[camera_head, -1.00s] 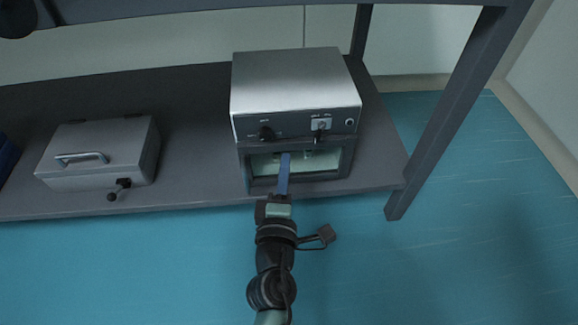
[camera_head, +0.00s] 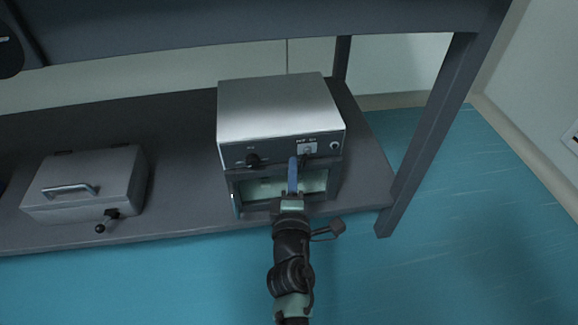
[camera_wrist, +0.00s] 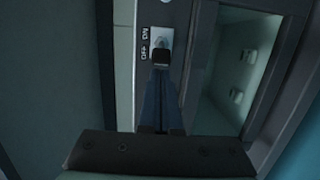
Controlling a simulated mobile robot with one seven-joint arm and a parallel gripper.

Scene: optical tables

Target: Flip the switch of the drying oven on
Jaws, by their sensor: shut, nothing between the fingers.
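The drying oven (camera_head: 275,105) is a silver box with a dark front panel, standing on the lower shelf. Its switch plate (camera_head: 307,149) is on the right half of the panel. In the wrist view the light switch plate (camera_wrist: 161,38) shows near the top middle, with OFF and ON lettering beside it. My gripper (camera_head: 293,165) is shut and empty, with its blue fingers at the oven front, just left of and below the plate. In the wrist view the gripper (camera_wrist: 160,75) points at the plate.
The oven's window (camera_head: 262,189) is below the panel. A grey lidded box (camera_head: 88,183) with a handle and lever stands left on the shelf. The upper tabletop (camera_head: 250,32) overhangs, and a table leg (camera_head: 430,135) stands right.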

